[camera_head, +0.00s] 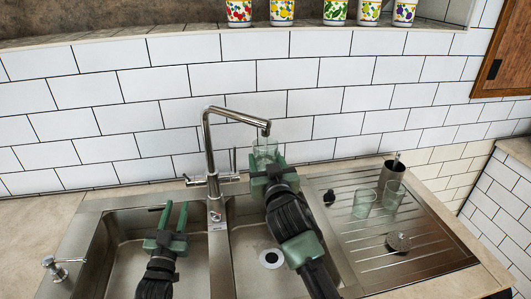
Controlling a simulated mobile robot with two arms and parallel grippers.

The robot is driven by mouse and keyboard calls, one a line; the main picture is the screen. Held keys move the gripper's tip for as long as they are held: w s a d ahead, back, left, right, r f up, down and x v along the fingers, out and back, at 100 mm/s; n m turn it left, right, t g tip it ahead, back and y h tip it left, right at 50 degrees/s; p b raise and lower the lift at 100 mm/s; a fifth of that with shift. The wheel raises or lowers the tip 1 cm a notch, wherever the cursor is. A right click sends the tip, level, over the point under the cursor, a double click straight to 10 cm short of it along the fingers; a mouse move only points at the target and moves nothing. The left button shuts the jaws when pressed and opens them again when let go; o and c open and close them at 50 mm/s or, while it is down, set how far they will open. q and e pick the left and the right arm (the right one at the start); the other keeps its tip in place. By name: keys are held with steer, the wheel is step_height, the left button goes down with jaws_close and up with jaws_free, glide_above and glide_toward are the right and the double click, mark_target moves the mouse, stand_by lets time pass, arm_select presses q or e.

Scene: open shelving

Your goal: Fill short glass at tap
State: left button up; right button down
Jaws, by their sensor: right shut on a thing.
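A short clear glass (265,150) is held upright under the spout of the chrome tap (213,150). My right gripper (268,166) is shut on this glass, with its fingers around the lower part. The spout end is right above the glass's mouth; I cannot tell whether water runs or stands in it. My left gripper (172,218) is open and empty above the left sink basin, pointing toward the wall.
The right basin (245,245) has a drain. A soap dispenser (58,267) stands left. Patterned cups (282,11) line the shelf.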

arm_select(q)
steer(key=shift+s+r, duration=0.1)
steer(key=shift+c, duration=0.5)
jaws_close()
steer(key=w+d+r+m+g, duration=0.15)
steer(key=d+m+g, duration=0.55)
steer(key=m, duration=1.2)
steer(key=s+r+m+y, duration=0.5)
steer(key=s+m, duration=0.1)
steer(key=m, duration=0.5)
steer(key=a+r+x, duration=0.1)
steer(key=x, duration=1.2)
steer(key=shift+a+r+m+g, duration=0.2)
steer(key=shift+r+m+g, duration=0.1)
steer(key=shift+r+g, duration=0.1)
arm_select(e)
steer(key=v, duration=0.7)
steer(key=shift+f, duration=0.15)
